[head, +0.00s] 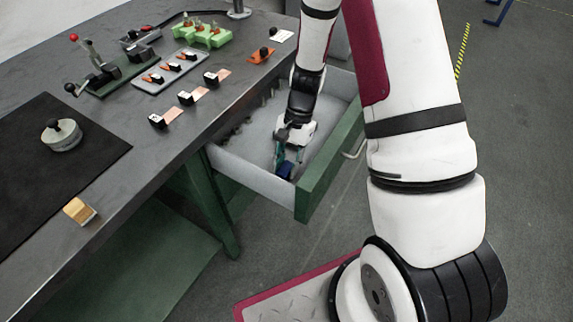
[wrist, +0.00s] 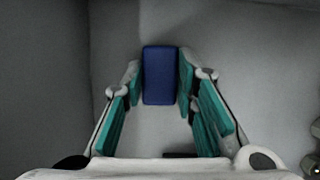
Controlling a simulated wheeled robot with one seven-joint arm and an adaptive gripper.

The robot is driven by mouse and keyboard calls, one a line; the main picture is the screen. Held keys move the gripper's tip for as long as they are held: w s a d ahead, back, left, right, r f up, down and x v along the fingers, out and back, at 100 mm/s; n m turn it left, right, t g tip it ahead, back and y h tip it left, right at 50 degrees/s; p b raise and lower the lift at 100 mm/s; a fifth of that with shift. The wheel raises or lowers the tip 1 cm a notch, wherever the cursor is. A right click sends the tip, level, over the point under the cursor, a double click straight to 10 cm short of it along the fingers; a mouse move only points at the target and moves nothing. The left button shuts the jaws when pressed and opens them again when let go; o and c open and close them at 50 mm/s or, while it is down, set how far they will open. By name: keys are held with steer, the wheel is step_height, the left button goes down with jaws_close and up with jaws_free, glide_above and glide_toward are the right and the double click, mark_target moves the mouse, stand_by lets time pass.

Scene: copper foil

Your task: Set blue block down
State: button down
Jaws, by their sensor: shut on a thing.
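The blue block (wrist: 159,76) is between the two fingertips of my gripper (wrist: 160,80) in the wrist view. The teal finger pads press on its left and right sides. In the head view my gripper (head: 287,158) reaches down inside the open drawer (head: 236,174), and the blue block (head: 285,170) shows as a dark blue patch at the fingertips, partly hidden by them. The block is low in the drawer, near its front left part. I cannot tell whether it touches the drawer floor.
The drawer's green front (head: 325,178) and pale walls surround my gripper. The workbench (head: 150,195) above holds a toggle clamp (head: 103,77), a grey tray (head: 170,72), a green holder (head: 203,34), several black-and-copper pieces, a round weight (head: 61,135) on a black mat, and a wooden block (head: 79,210).

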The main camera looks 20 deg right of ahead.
steer(key=shift+f, duration=0.15)
steer(key=c, duration=1.3)
jaws_free()
